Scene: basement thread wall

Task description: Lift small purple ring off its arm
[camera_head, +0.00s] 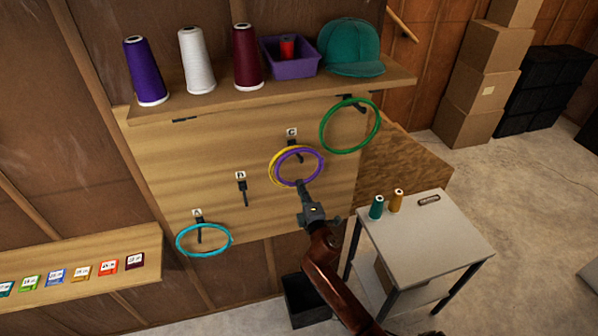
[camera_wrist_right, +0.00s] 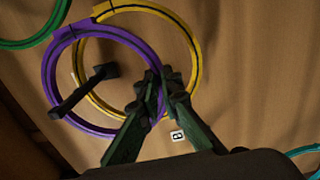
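The small purple ring (camera_head: 318,158) hangs with a yellow ring (camera_head: 272,166) on the dark peg arm under label C (camera_head: 292,133). In the right wrist view, the purple ring (camera_wrist_right: 47,75) lies in front of the yellow ring (camera_wrist_right: 198,50), and the peg arm (camera_wrist_right: 82,92) passes through both. My right gripper (camera_head: 301,186) is at the bottom of the purple ring. In the wrist view its fingertips (camera_wrist_right: 158,92) close on the purple ring's rim, with the yellow rim just beyond. My left gripper is not in view.
A green ring (camera_head: 323,128) hangs upper right, a cyan ring (camera_head: 204,253) lower left. The middle peg (camera_head: 244,193) is empty. The shelf (camera_head: 285,91) above holds thread cones, a purple bin (camera_head: 289,62) and a cap (camera_head: 349,48). A small table (camera_head: 430,240) stands at right.

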